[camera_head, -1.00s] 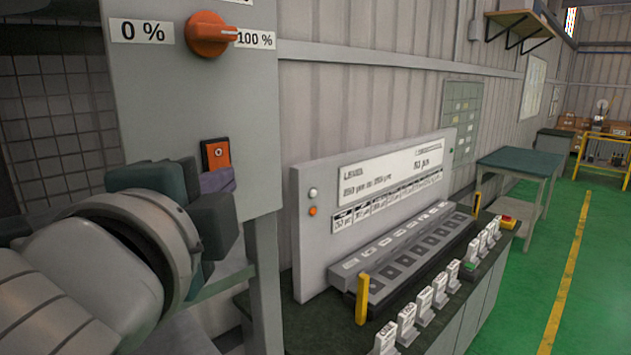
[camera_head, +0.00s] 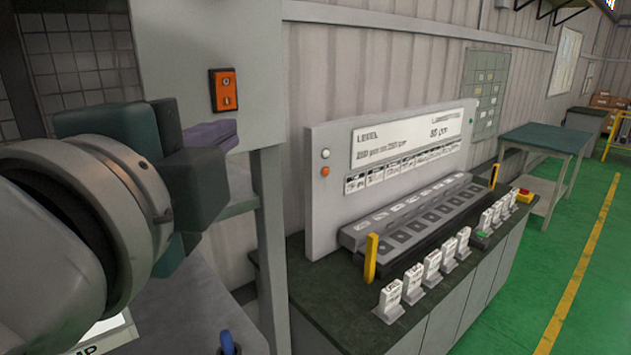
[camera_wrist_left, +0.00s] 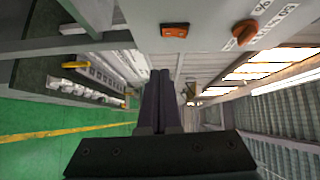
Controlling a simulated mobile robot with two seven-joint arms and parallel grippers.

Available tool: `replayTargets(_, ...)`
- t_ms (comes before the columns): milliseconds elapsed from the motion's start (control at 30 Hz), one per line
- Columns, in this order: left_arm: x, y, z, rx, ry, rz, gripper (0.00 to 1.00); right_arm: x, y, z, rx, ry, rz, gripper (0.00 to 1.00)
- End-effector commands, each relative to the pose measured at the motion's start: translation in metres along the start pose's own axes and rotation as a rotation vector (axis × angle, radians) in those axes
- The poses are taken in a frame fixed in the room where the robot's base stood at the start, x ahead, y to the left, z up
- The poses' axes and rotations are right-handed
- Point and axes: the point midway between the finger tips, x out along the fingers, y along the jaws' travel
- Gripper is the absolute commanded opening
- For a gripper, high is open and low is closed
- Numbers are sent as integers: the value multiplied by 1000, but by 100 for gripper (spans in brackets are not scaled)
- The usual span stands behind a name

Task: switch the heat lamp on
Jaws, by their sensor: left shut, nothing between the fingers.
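The heat lamp's likely switch is an orange rocker switch (camera_head: 226,90) on the grey panel (camera_head: 205,40), at the upper left of the head view. It also shows in the left wrist view (camera_wrist_left: 174,31), near the top, beside an orange rotary knob (camera_wrist_left: 244,32). My left gripper (camera_head: 228,134) is just below the switch in the head view, apart from it in the picture. Its dark fingers are shut and empty, and they show together in the left wrist view (camera_wrist_left: 160,78). Which way the rocker is set is too small to tell. My right gripper is not in view.
A bench (camera_head: 300,265) stands to the right, with a grey display board (camera_head: 322,215), several white blocks and yellow posts (camera_head: 371,258). A grey post (camera_head: 270,230) stands below the panel. A green-topped table (camera_head: 545,138) is farther back. The green floor (camera_head: 560,240) is clear.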

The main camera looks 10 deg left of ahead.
Motion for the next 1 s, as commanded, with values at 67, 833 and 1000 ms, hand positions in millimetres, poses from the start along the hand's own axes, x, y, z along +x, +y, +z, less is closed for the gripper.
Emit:
replayTargets(67,-16,7,0,-1,2,0,0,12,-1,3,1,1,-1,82)
replayTargets(833,-48,20,18,-169,-56,160,0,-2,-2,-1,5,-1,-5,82)
replayTargets(1000,-94,75,54,-650,-310,603,0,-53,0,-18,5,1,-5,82)
